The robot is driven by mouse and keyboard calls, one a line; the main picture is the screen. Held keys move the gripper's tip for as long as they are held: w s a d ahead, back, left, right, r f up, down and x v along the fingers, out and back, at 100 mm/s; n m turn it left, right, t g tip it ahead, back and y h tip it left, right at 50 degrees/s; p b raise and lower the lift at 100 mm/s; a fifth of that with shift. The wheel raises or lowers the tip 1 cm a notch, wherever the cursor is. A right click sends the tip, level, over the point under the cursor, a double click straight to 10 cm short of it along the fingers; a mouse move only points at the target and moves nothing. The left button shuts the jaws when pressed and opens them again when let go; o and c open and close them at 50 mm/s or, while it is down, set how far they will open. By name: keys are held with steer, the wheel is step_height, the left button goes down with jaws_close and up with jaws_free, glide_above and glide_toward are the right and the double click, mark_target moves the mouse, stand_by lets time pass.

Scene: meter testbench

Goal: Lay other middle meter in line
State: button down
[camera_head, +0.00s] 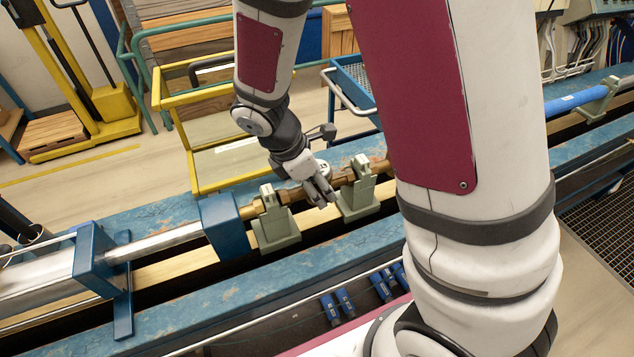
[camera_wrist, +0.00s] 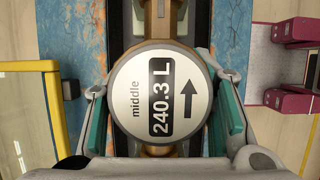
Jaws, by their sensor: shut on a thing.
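The middle meter (camera_wrist: 158,98) has a round white face reading "middle", "240.3 L" and an arrow, seen in the wrist view. My gripper (camera_wrist: 162,112) is shut on it, with a green-padded finger on each side of the round body. In the head view my gripper (camera_head: 322,192) is over the bench line, between two grey-green supports, the left one (camera_head: 275,228) and the right one (camera_head: 358,195). Brass pipe (camera_head: 288,193) shows beside the gripper, between the supports. The meter is mostly hidden by my gripper in the head view. I cannot tell whether it touches the supports.
The blue bench rail (camera_head: 170,233) runs along the line. A blue block (camera_head: 222,226) and steel cylinder (camera_head: 155,242) lie left of the supports. A yellow-framed cart (camera_head: 195,150) and blue tray cart (camera_head: 355,85) stand behind. Several blue meters or fittings (camera_head: 338,303) sit below the front rail.

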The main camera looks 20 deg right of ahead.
steer(key=shift+f, duration=0.1)
stand_by(0.3)
steer(key=c, duration=0.6)
jaws_free()
steer(key=shift+c, duration=0.2)
steer(key=shift+r+p, duration=2.8)
steer(key=shift+r, duration=2.45)
